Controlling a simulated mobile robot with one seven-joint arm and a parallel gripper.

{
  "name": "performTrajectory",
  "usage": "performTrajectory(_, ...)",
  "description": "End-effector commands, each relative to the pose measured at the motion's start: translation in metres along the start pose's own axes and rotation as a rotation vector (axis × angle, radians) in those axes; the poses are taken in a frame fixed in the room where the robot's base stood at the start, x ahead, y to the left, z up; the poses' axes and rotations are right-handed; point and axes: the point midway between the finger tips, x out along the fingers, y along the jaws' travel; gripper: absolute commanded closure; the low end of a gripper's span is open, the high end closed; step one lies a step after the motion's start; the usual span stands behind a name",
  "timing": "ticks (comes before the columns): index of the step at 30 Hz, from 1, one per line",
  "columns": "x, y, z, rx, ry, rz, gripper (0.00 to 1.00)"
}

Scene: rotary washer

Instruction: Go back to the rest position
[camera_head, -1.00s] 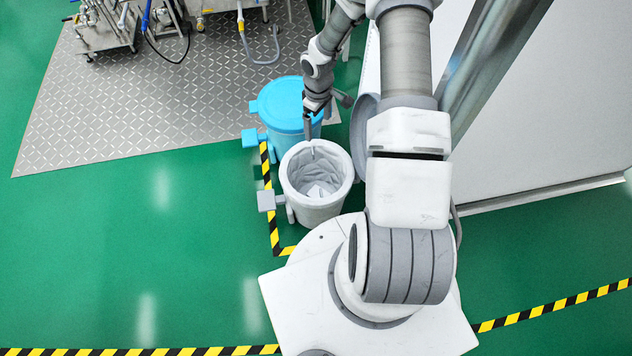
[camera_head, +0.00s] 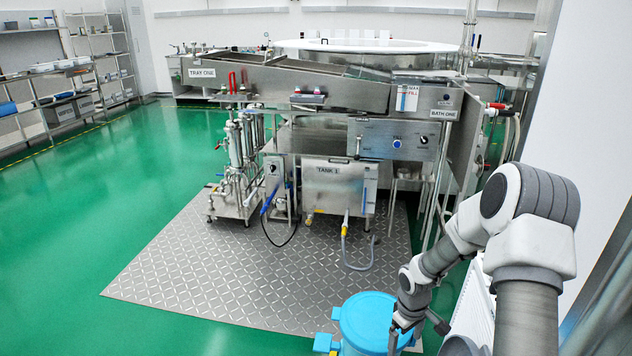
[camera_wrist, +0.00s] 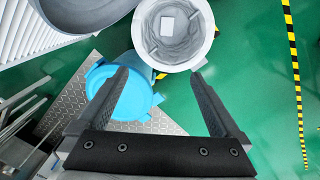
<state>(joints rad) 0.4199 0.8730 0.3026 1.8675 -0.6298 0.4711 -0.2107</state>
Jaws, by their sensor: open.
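My gripper (camera_wrist: 162,80) is open in the wrist view, its two dark fingers spread apart with nothing between them. Beyond the fingertips is a white lined bin (camera_wrist: 150,45) with a small white item (camera_wrist: 167,25) lying inside. A blue bin (camera_wrist: 98,75) stands beside it, partly behind the left finger. In the head view my arm comes down from the right, with its wrist over the right side of the blue bin (camera_head: 368,310). My fingertips show only partly at the bottom there, and the white bin is out of that view.
A steel washer (camera_head: 400,135) with labelled tray, bath and tank stands on a metal floor plate (camera_head: 190,270). Shelves (camera_head: 60,95) line the left wall. A white wall and panel lie close on the right. The green floor (camera_head: 60,220) is clear at left.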

Motion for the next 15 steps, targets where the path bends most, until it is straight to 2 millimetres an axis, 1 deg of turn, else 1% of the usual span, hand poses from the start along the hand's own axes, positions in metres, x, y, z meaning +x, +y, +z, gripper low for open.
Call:
performTrajectory(1, -0.018, 0.003, 0.000, 0.009, 0.001, 0.022, 0.00)
performTrajectory(3, -0.041, 0.004, 0.000, 0.024, 0.001, 0.047, 0.00)
performTrajectory(8, -0.091, 0.004, 0.004, 0.069, 0.007, 0.098, 0.00)
performTrajectory(9, -0.103, 0.003, 0.005, 0.080, 0.009, 0.109, 0.00)
performTrajectory(15, -0.161, -0.006, 0.014, 0.142, 0.031, 0.161, 0.00)
